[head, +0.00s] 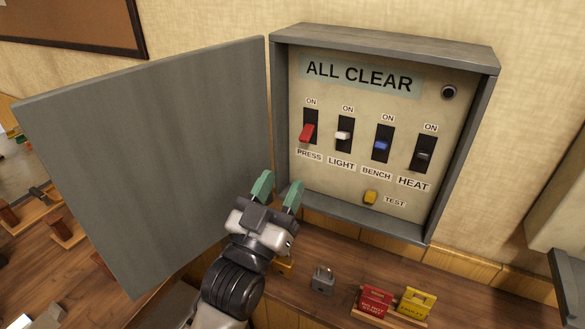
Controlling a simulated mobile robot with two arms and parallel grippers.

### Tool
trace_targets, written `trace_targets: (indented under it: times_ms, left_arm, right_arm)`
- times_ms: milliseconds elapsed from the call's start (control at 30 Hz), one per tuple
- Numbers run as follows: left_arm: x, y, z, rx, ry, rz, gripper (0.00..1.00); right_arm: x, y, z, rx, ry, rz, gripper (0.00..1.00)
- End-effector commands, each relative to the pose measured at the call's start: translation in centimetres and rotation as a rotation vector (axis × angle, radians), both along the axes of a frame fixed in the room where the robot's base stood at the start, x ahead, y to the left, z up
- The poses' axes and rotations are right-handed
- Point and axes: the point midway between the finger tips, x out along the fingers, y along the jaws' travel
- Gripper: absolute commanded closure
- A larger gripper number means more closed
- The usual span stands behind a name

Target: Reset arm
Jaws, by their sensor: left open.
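My left gripper (278,190) has green fingertips and is open and empty. It is in front of the lower left part of a grey switch box (352,214) on the wall. The box door (150,150) stands open to the left. Inside are a red PRESS switch (307,133), a white LIGHT switch (343,135), a blue BENCH switch (381,145) and a dark HEAT switch (424,155). A yellow TEST button (370,198) sits below them. A sign reads "ALL CLEAR" (359,76). My right gripper is not in view.
On the wooden ledge below lie a grey padlock (322,281), a brass-coloured padlock (284,266) partly behind my gripper, a red tag block (375,301) and a yellow one (415,303). A dark round lamp or hole (448,92) is at the panel's upper right.

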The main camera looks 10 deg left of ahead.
Motion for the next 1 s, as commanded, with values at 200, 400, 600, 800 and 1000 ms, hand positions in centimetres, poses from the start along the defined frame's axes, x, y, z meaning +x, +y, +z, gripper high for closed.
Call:
trace_targets:
  times_ms: [200,400,600,800,1000]
  left_arm:
    - [-1.6,0.5,-0.9,0.0,-0.001,0.0,0.55]
    - [-1.8,0.6,-0.9,0.0,-0.001,0.0,0.55]
    - [-1.7,0.6,-0.9,0.0,0.0,0.0,0.55]
    - [-1.6,1.1,-3.0,0.027,0.097,0.013,0.55]
    - [-3.9,4.2,-13.4,0.159,0.589,0.067,0.55]
  right_arm:
    - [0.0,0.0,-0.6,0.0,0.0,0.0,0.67]
    - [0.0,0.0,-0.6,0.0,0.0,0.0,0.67]
    - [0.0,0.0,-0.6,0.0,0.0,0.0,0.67]
    - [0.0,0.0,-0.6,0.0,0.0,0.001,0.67]
    - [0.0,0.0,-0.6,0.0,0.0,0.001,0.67]
